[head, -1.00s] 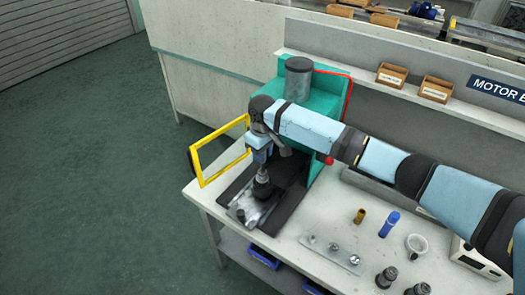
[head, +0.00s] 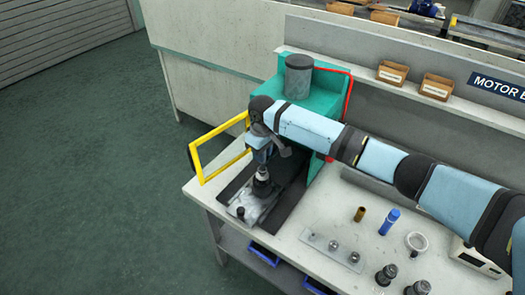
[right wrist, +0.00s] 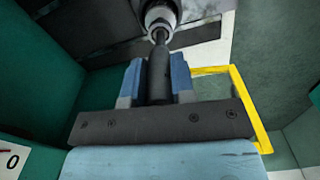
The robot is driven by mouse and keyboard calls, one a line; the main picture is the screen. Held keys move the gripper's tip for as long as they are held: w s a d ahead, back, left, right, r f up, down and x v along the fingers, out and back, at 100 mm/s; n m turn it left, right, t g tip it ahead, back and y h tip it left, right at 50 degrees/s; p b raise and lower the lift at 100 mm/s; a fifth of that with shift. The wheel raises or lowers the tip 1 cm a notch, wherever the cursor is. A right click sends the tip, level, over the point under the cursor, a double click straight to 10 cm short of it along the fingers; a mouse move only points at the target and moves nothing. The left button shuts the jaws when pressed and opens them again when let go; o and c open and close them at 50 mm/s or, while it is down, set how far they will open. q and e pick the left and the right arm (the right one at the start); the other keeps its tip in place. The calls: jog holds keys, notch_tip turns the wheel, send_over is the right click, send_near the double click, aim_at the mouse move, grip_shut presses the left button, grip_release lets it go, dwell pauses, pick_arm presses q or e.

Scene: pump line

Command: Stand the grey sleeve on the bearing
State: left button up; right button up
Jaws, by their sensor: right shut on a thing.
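My right gripper (head: 262,157) is under the press head, fingers pointing down. In the right wrist view, its two blue fingers (right wrist: 155,80) are shut on a dark grey cylinder, which looks like the grey sleeve (right wrist: 158,75). Beyond its narrow far end is a light ring, which looks like the bearing (right wrist: 160,14). In the head view this light ring (head: 261,172) tops a dark stepped part, just below the gripper. The sleeve is mostly hidden there, and I cannot tell whether it touches the bearing. My left gripper is not in view.
The green press (head: 322,120) stands close behind, with a yellow guard frame (head: 203,180) at left.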

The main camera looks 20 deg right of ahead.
jog(key=shift+f, duration=1.75)
jog(key=o, duration=1)
jog(key=shift+o, duration=0.2)
